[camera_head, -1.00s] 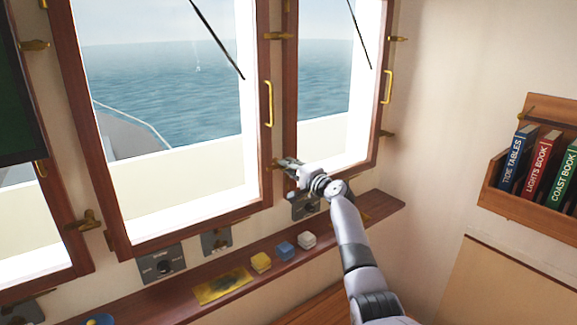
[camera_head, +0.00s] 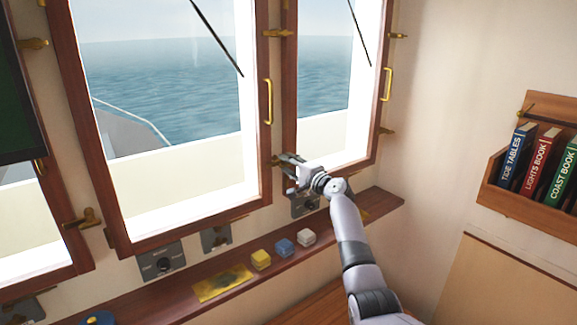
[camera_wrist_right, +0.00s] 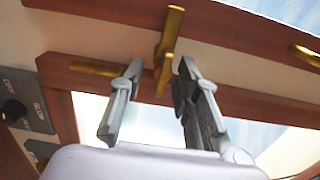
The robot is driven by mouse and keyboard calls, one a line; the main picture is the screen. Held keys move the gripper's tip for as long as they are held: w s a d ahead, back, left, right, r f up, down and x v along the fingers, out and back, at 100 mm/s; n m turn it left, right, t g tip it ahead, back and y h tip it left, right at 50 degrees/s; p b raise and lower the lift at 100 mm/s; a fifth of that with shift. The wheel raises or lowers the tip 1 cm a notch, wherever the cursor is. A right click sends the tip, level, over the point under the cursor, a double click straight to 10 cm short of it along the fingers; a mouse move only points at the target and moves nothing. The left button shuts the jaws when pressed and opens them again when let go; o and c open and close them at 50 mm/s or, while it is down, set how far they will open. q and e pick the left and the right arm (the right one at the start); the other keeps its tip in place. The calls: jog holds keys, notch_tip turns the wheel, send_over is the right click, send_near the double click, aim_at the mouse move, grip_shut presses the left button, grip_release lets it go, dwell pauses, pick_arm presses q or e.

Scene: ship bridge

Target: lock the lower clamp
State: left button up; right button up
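The lower brass clamp (camera_head: 277,162) sits on the post between the middle and right windows, partly hidden by my gripper in the head view. My right gripper (camera_head: 286,170) is at this clamp. In the wrist view its two fingers (camera_wrist_right: 160,72) are apart, with the end of the lever showing between the fingertips. Contact cannot be told. My left gripper is not in view.
An upper clamp (camera_head: 279,33) and a brass window handle (camera_head: 268,102) are above on the same post. A ledge (camera_head: 330,225) with small yellow, blue and white blocks runs below. A book rack (camera_head: 520,205) hangs at right.

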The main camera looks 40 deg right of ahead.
jog(key=s+a, duration=0.1)
jog(key=s, duration=1.1)
jog(key=shift+a, duration=0.2)
dwell(0.3)
